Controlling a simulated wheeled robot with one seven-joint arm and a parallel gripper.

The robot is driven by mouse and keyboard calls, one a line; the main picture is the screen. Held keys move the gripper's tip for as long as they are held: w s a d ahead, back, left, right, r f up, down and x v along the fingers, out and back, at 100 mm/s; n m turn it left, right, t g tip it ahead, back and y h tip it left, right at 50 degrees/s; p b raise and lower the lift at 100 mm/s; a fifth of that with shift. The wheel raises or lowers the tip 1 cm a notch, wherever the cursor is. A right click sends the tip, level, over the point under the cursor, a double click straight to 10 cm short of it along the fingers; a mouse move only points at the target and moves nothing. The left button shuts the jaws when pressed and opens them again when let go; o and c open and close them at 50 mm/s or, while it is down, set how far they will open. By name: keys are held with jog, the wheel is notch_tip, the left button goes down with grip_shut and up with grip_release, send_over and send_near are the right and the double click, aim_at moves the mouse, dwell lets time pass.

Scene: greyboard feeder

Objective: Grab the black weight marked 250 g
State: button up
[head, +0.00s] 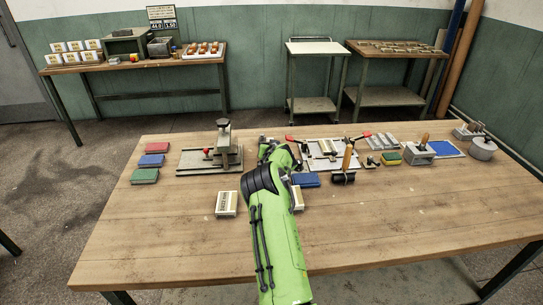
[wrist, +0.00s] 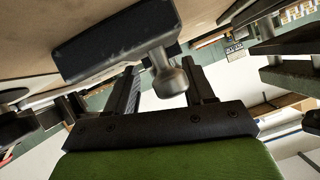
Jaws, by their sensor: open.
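In the wrist view a dark block-shaped weight (wrist: 112,43) with a narrow neck and a round grey knob (wrist: 170,82) hangs down from the tabletop, as this view is turned over. No marking can be read on it. My gripper (wrist: 160,72) is open, with one finger on each side of the knob; I cannot tell whether either touches it. In the head view my gripper (head: 270,147) is at the back middle of the table, mostly behind my green arm, and I cannot make out the weight there.
A grey fixture (head: 222,152) stands left of my gripper on the wooden table (head: 180,235). Other dark knobbed pieces (wrist: 15,125) show at the wrist view's left. The table's front left is clear.

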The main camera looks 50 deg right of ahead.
jog(key=shift+r, duration=0.1)
grip_shut()
dwell(0.3)
